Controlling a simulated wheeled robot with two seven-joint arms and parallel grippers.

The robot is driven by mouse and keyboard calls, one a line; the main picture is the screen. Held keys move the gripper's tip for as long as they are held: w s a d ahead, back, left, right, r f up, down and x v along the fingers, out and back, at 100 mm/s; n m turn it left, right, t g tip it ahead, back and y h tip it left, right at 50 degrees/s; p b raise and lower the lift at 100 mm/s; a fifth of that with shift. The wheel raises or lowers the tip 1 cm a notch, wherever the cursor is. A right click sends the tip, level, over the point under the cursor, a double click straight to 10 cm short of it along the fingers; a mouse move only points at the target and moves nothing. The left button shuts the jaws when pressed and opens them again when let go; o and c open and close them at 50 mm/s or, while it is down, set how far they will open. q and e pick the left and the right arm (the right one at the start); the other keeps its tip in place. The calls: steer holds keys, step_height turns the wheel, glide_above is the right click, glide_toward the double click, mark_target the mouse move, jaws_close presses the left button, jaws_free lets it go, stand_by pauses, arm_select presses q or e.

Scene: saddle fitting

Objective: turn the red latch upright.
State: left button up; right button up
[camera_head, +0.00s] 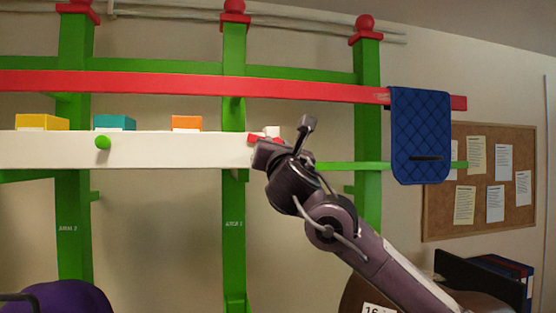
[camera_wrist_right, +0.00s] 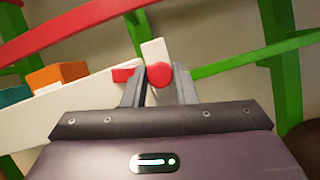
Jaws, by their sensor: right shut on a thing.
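The red latch (camera_head: 252,138) is at the right end of the white shelf board (camera_head: 180,149), mostly hidden behind my right gripper in the head view. In the right wrist view, its round red knob (camera_wrist_right: 159,76) sits between my fingers, and a red piece (camera_wrist_right: 124,74) sticks out to the left, lying roughly along the board. My right gripper (camera_wrist_right: 158,84) is shut on the latch; it also shows in the head view (camera_head: 262,152), its arm reaching in from the lower right. A white block (camera_wrist_right: 153,52) stands up just behind the knob. My left gripper is not in view.
Yellow (camera_head: 42,122), teal (camera_head: 115,122) and orange (camera_head: 186,123) boxes stand on the board. A red rail (camera_head: 200,82) runs above, with a blue quilted pad (camera_head: 421,135) hanging at right. Green posts (camera_head: 235,210) stand behind. A purple rounded thing (camera_head: 62,299) is at lower left.

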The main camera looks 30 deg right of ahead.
steer(key=shift+a+r+m+g+h+b, duration=0.1)
steer(key=shift+m+g+h+b, duration=0.65)
steer(key=shift+m, duration=2.3)
steer(key=shift+a+r+m+g+h+b, duration=0.1)
steer(key=shift+m+g+h+b, duration=0.2)
steer(key=shift+m+g+b, duration=1.8)
steer(key=shift+a+r+m+g+h+p, duration=0.1)
steer(key=shift+m+g+h+p, duration=0.4)
steer(key=shift+m, duration=3.45)
steer(key=o, duration=1)
steer(key=shift+w+d, duration=0.1)
steer(key=shift+w, duration=0.05)
